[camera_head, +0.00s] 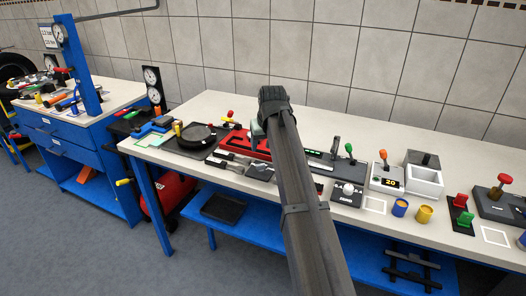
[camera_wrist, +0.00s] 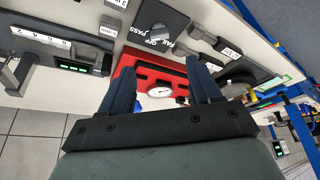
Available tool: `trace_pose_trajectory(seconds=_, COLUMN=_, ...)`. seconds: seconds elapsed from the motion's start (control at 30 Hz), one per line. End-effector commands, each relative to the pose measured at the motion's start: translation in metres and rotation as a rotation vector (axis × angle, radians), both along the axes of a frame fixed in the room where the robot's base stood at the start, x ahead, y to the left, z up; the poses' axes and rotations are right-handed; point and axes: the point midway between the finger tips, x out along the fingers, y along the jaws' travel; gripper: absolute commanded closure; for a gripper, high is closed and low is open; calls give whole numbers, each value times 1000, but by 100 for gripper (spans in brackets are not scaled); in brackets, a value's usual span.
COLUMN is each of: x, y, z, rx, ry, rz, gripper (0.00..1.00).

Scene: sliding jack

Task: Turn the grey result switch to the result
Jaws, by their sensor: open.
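I cannot tell which word the knob points at. In the head view its plate (camera_head: 261,172) seems to lie at the bench's front edge, left of my forearm. The red jack unit (camera_wrist: 150,77) with a round white gauge lies beneath my gripper; its red body (camera_head: 243,142) also shows in the head view. My gripper (camera_wrist: 163,75) is open and empty, its two dark fingers apart above the red unit. My arm hides part of this in the head view.
Small labelled grey blocks (camera_wrist: 222,48) lie beside the switch plate. A grey unit with green lights (camera_wrist: 75,67) and an upright handle stands on its other side. A black pan (camera_head: 197,136) is left in the head view; a white knob box (camera_head: 348,190) is right.

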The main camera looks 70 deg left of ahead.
Motion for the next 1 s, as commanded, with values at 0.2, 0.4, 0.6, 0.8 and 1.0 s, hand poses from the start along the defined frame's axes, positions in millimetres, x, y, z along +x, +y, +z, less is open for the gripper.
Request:
trace_pose_trajectory(seconds=0.2, x=-1, y=-6, z=13, rx=0, ry=0, rz=0, gripper=37)
trace_pose_trajectory(seconds=0.4, x=-1, y=-6, z=15, rx=0, ry=0, rz=0, gripper=37)
trace_pose_trajectory(seconds=0.6, x=-1, y=-6, z=14, rx=0, ry=0, rz=0, gripper=37)
trace_pose_trajectory(seconds=0.8, x=-1, y=-6, z=14, rx=0, ry=0, rz=0, gripper=37)
trace_pose_trajectory(seconds=1.0, x=-9, y=-25, z=-17, rx=-43, ry=-13, rz=15, gripper=37)
